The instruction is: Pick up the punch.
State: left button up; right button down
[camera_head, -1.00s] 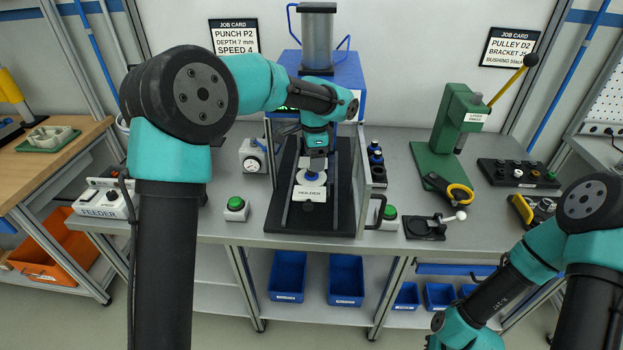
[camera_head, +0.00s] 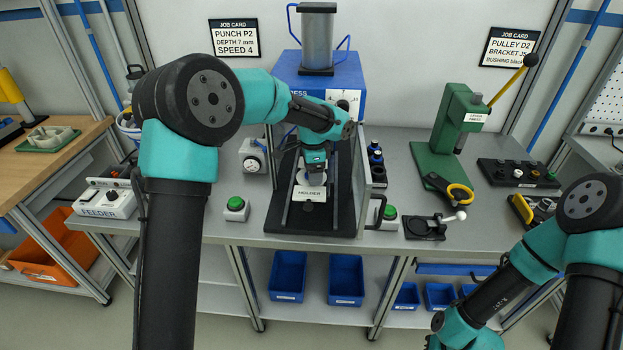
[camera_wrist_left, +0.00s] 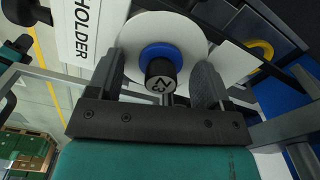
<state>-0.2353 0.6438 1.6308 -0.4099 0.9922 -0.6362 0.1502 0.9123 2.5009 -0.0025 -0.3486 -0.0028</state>
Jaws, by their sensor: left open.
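The punch (camera_wrist_left: 160,75) shows in the left wrist view as a short piece with a dark round top, a white mark and a blue collar. It stands on a white disc (camera_wrist_left: 135,33) beside the HOLDER label (camera_wrist_left: 83,30); the label also shows in the head view (camera_head: 309,194). My left gripper (camera_wrist_left: 162,68) is open, with one finger on each side of the punch; contact is not clear. In the head view my left gripper (camera_head: 314,170) is low over the holder and hides the punch. My right arm is at the lower right, its gripper out of view.
The blue press (camera_head: 320,75) stands behind, with a clear side panel (camera_head: 362,185) close to the right of my left gripper. Green buttons (camera_head: 236,204) flank the dark base. A green lever press (camera_head: 455,135) and a dark tray of small parts (camera_head: 518,173) stand at right.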

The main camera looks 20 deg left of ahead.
pick_arm(q)
jog(key=c, duration=1.1)
jog(key=shift+r, duration=0.1)
notch_tip(320, 180, up, 28)
jog(key=shift+f, duration=0.1)
dwell(0.4)
dwell(0.4)
